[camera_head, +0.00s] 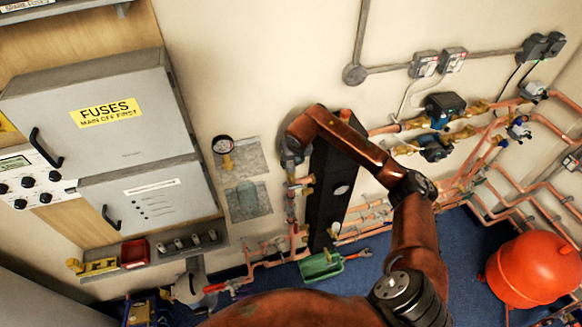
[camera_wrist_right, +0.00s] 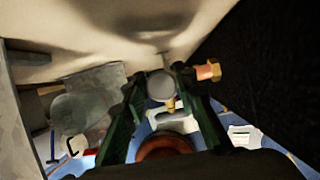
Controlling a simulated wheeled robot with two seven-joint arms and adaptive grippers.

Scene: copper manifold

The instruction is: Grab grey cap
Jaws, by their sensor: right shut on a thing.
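The grey cap (camera_wrist_right: 160,85) is a small round disc between the two dark green fingers in the right wrist view. My right gripper (camera_wrist_right: 162,95) is shut on it. In the head view my right gripper (camera_head: 292,158) is up by the wall, at the top of the vertical pipework left of the tall black panel; the cap cannot be made out there. A brass and copper fitting (camera_wrist_right: 208,71) sits just right of the fingers in the wrist view. I cannot tell whether the cap still touches the pipework. My left gripper is not in view.
The black panel (camera_head: 328,200) stands close to the right of my gripper. A pressure gauge (camera_head: 222,146) and grey fuse cabinet (camera_head: 95,115) are at left. Copper pipes and valves (camera_head: 440,125) run along the wall at right. A green tray (camera_head: 320,267) and red tank (camera_head: 535,270) are lower down.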

